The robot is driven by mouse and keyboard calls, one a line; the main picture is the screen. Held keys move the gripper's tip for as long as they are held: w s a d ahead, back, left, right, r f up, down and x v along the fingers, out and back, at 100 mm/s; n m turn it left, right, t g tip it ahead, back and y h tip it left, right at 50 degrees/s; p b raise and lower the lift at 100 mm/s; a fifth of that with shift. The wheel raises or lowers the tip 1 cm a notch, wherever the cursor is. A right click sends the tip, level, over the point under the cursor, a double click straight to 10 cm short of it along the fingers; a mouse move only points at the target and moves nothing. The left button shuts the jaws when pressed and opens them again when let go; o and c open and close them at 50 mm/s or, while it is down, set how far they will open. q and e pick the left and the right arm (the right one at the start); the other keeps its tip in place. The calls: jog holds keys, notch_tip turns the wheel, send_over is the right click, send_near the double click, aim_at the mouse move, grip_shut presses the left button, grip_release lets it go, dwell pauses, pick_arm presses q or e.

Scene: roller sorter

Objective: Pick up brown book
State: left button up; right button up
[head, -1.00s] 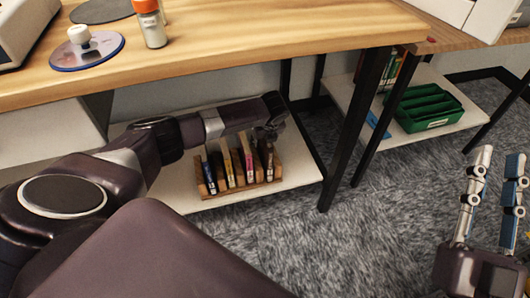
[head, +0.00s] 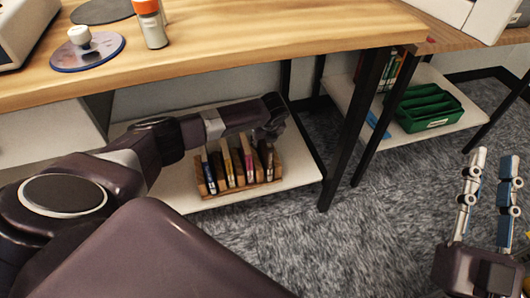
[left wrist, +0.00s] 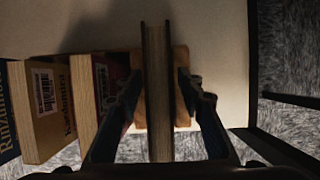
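The brown book (left wrist: 157,85) stands upright in the wooden rack (head: 277,172) on the low shelf, at the right end of the row of books. In the left wrist view its page edge faces me, between dark covers. My left gripper (left wrist: 159,80) has one finger on each side of this book, with a narrow gap showing on the right side. In the head view my left gripper (head: 268,134) is above the rack's right end and partly hides the book. My right gripper (head: 495,160) is open and empty over the carpet.
Other books (head: 226,166) stand left of the brown one, close to my left finger. The wooden tabletop (head: 240,45) overhangs the low shelf (head: 300,178). A dark table leg (head: 345,140) is to the right. A green tray (head: 428,108) sits on the neighbouring shelf.

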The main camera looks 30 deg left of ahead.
pick_arm(q)
jog(key=shift+c, duration=0.5)
grip_shut()
